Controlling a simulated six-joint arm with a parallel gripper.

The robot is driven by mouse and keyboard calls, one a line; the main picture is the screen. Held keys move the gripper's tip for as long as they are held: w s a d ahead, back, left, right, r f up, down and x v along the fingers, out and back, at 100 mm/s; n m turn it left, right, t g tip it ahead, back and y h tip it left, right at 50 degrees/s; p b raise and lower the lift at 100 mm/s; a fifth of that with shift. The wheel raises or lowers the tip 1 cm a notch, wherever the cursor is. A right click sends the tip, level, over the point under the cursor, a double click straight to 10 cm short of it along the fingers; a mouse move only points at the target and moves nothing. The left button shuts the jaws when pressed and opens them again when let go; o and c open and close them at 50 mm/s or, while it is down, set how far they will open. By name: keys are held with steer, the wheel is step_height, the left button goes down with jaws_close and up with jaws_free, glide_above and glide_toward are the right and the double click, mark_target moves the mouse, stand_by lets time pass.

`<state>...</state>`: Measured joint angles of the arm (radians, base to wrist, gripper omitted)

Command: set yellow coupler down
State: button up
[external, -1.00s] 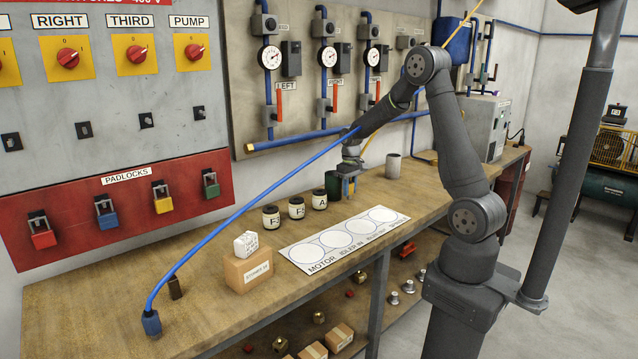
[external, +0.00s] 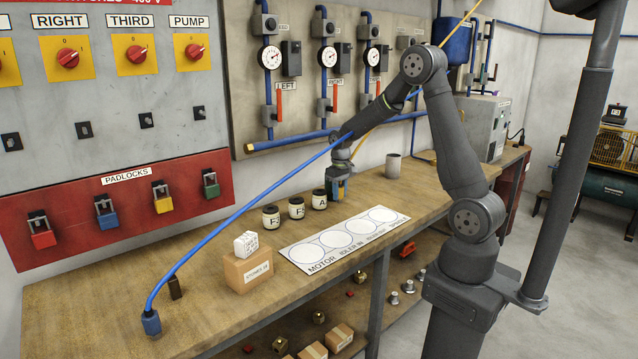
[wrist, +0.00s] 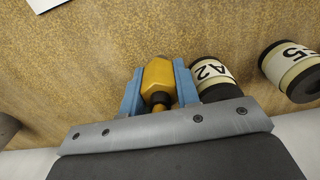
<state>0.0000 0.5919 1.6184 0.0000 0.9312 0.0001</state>
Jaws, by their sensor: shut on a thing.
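The yellow coupler (wrist: 159,80) sits between the two blue fingers of my gripper (wrist: 157,68) in the wrist view, with its darker end toward the palm. The fingers are shut on its sides. In the external view my gripper (external: 339,189) points down near the back of the bench, just right of the jar marked A. The coupler is small there and partly covered by the fingers. I cannot tell whether it touches the bench top.
The A2 jar (wrist: 211,76) stands close beside one finger, with another jar (wrist: 289,70) beyond it. A white mat with circles (external: 343,238) lies in front on the bench (external: 205,287). A grey cup (external: 393,166) stands to the right. A blue hose (external: 240,211) crosses the view.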

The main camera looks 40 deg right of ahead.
steer(key=d, duration=0.3)
steer(key=s+d+r, duration=0.1)
steer(key=d, duration=0.3)
steer(key=s+d+r, duration=0.1)
steer(key=d, duration=0.2)
steer(key=shift+d+r, duration=0.15)
steer(key=shift+d, duration=0.2)
steer(key=s+d+r, duration=0.4)
steer(key=s+d, duration=0.7)
steer(key=d, duration=0.2)
steer(key=s+d+r, duration=0.3)
steer(key=s+d, duration=0.8)
steer(key=d, duration=0.3)
glide_above(417, 194)
step_height(417, 194, down, 7)
steer(key=shift+d+r, duration=0.1)
steer(key=shift+d, duration=0.05)
steer(key=shift+w+f, duration=0.15)
steer(key=shift+f, duration=1.9)
